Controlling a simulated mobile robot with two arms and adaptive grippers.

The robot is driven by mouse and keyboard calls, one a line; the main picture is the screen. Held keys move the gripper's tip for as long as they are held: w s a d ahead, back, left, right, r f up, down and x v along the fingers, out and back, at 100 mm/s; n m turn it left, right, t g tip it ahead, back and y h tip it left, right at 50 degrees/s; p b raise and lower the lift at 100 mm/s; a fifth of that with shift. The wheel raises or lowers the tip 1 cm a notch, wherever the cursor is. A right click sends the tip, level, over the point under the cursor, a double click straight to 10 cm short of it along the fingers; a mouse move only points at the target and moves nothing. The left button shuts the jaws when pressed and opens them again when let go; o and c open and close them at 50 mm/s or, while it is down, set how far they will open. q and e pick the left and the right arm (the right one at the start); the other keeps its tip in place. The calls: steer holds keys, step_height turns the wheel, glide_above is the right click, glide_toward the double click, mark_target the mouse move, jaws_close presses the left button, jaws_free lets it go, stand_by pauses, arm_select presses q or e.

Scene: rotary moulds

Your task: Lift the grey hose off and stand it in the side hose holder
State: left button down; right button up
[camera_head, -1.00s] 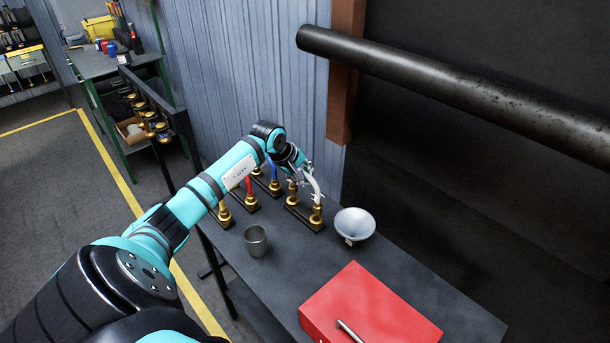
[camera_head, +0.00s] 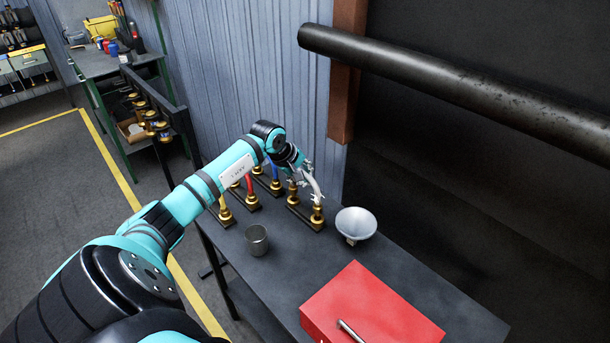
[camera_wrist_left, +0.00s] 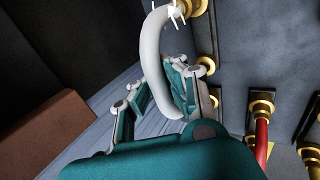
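The grey hose (camera_head: 312,184) is a short pale arc near the wall end of the bench, by brass fittings on a dark base (camera_head: 303,213). In the left wrist view the hose (camera_wrist_left: 153,55) curves down from near a brass fitting at the top. My left gripper (camera_head: 302,170) is at the hose's upper part. In the wrist view its fingers (camera_wrist_left: 170,95) lie on both sides of the hose, close to it; whether they press on it I cannot tell. The hose's lower end there is hidden behind my gripper. I cannot pick out the side hose holder for certain. My right gripper is out of view.
Red and blue hoses (camera_head: 249,184) stand on brass fittings beside my arm. A metal cup (camera_head: 257,241), a pale funnel-like bowl (camera_head: 356,224) and a red box (camera_head: 370,310) are on the dark bench (camera_head: 290,270). A rack with brass fittings (camera_head: 150,112) stands left. A thick dark pipe (camera_head: 450,85) crosses the upper right.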

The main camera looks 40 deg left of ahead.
arm_select(q)
steer(key=shift+b, duration=0.4)
stand_by(0.5)
steer(key=shift+f, duration=0.1)
step_height(320, 180, down, 3)
steer(key=b, duration=0.3)
steer(key=shift+b, duration=0.4)
steer(key=c, duration=2)
jaws_free()
steer(key=o, duration=0.6)
steer(key=shift+s+f, duration=0.1)
steer(key=shift+f, duration=0.05)
